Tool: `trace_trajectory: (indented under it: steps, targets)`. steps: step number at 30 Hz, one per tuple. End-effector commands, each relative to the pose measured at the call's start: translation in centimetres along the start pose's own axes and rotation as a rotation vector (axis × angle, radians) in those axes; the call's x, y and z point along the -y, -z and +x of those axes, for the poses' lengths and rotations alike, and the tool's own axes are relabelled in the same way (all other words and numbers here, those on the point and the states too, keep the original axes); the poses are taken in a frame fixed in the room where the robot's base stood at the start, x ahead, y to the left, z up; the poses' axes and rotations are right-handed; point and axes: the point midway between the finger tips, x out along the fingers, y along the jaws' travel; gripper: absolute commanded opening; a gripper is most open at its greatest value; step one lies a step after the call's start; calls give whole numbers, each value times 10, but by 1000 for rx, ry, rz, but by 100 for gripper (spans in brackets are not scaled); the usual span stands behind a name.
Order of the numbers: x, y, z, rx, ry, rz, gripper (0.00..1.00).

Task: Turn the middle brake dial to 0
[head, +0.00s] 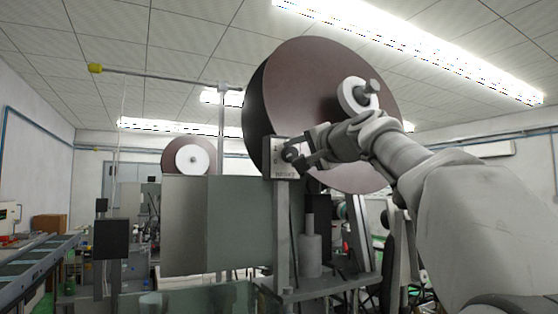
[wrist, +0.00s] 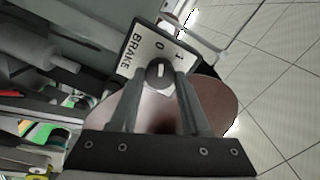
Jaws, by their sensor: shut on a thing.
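A pale brake plate (head: 284,173) with the word BRAKE stands on a grey post in the middle of the head view. Its dark round dial (head: 290,154) is partly hidden by my gripper (head: 300,154). In the wrist view, the plate (wrist: 142,50) shows 0 and 1 beside the dial (wrist: 160,72). A short white mark on the dial runs roughly up the picture, toward the 0 rather than the 1. My gripper (wrist: 161,78) has one finger on each side of the dial and is shut on it.
A large brown roll (head: 315,85) on a white hub is close behind the plate and my arm. A grey panel (head: 190,225) stands to the left. A smaller roll (head: 188,157) is further back. A conveyor (head: 35,262) runs along the far left.

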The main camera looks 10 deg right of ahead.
Motion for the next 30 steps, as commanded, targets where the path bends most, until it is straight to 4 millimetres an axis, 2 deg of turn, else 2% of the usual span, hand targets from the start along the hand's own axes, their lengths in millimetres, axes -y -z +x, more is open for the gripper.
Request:
trace_trajectory:
  steps: [9, 25, 26, 30]
  targets:
    - [-1, -1, 0, 3, -2, -110, 0]
    - [-1, 0, 0, 2, -3, -131, 0]
    - [-1, 0, 0, 2, -2, -131, 52]
    - [-1, 0, 0, 2, -2, -130, 77]
